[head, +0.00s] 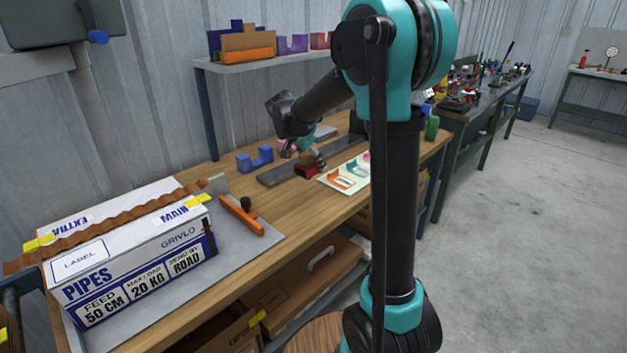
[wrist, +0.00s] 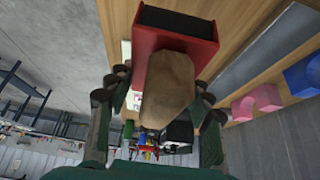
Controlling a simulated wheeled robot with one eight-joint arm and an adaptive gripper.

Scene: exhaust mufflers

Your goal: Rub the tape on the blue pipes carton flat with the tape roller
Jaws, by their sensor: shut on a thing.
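The pipes carton (head: 130,270), white with blue print, sits at the left of the bench. A brown, wavy tape strip (head: 125,215) runs along its top, with its near end sticking out past the left edge. My gripper (head: 314,152) is farther back on the bench, well to the right of the carton. In the wrist view, my gripper (wrist: 163,88) is shut around the tan handle of the tape roller (wrist: 180,40), a red block with a black face. The roller also shows in the head view (head: 307,171), low over or on the bench; I cannot tell which.
An orange tool (head: 242,216) with a black knob lies right of the carton on a grey mat (head: 255,245). A blue cradle (head: 255,160), a dark plate (head: 280,174) and a pale board with coloured shapes (head: 345,178) are near my gripper. A shelf (head: 265,61) stands behind.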

